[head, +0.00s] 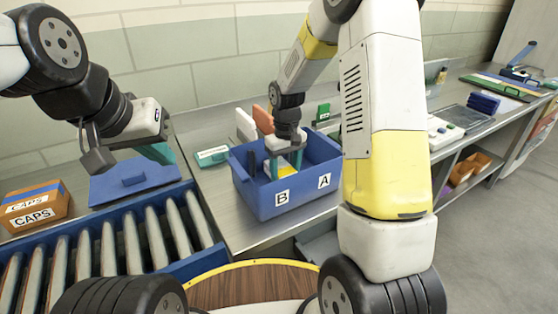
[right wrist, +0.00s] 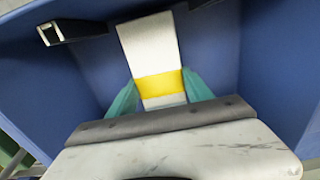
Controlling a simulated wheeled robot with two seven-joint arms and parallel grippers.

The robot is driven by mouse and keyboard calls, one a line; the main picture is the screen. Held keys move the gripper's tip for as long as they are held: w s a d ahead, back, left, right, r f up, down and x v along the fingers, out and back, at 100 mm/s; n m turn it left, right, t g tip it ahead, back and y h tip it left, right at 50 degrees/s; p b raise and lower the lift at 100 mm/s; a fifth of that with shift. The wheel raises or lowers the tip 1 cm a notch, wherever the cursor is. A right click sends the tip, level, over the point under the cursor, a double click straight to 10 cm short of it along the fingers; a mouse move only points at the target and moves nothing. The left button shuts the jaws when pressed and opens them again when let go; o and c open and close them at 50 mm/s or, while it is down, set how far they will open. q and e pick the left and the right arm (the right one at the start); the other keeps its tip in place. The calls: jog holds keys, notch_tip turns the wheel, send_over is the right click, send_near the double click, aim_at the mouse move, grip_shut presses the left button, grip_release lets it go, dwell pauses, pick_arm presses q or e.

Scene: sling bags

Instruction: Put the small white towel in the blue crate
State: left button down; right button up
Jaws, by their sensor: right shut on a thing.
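The blue crate (head: 262,207), labelled B and A, stands on the metal bench at the centre of the head view. My right gripper (right wrist: 160,95) reaches down into it. Its teal fingertips are shut on the small white towel (right wrist: 150,45), which has a yellow band. Blue crate walls surround the towel in the right wrist view. In the head view the towel (head: 277,168) is a small yellow and white patch inside the crate. I cannot tell whether it touches the floor. My left gripper (head: 160,153) hangs above the blue tray at the left, and its finger gap is unclear.
A blue tray (head: 135,183) and an orange CAPS box (head: 38,207) lie at the left, beside a roller conveyor (head: 110,248). Upright white (head: 246,125) and orange (head: 263,119) pieces show at the crate's back left. A teal labelled item (head: 212,155) lies left of the crate.

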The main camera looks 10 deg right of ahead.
aim_at(286, 172)
jog(key=shift+f, duration=0.25)
jog(key=shift+f, duration=0.15)
jog(key=o, duration=1.6)
notch_tip(286, 172, up, 12)
jog(key=s+d+r+m+t, duration=0.1)
jog(key=s+r+t, duration=0.1)
jog(key=s+r, duration=0.2)
jog(key=s+d+r+m+t+y, duration=0.1)
jog(key=s+r, duration=0.3)
jog(key=s, duration=0.6)
jog(key=s+d+r+m+t+y, duration=0.1)
jog(key=s+r+t, duration=0.2)
jog(key=s, duration=0.5)
jog(key=shift+r+m, duration=0.4)
jog(key=shift+r, duration=0.1)
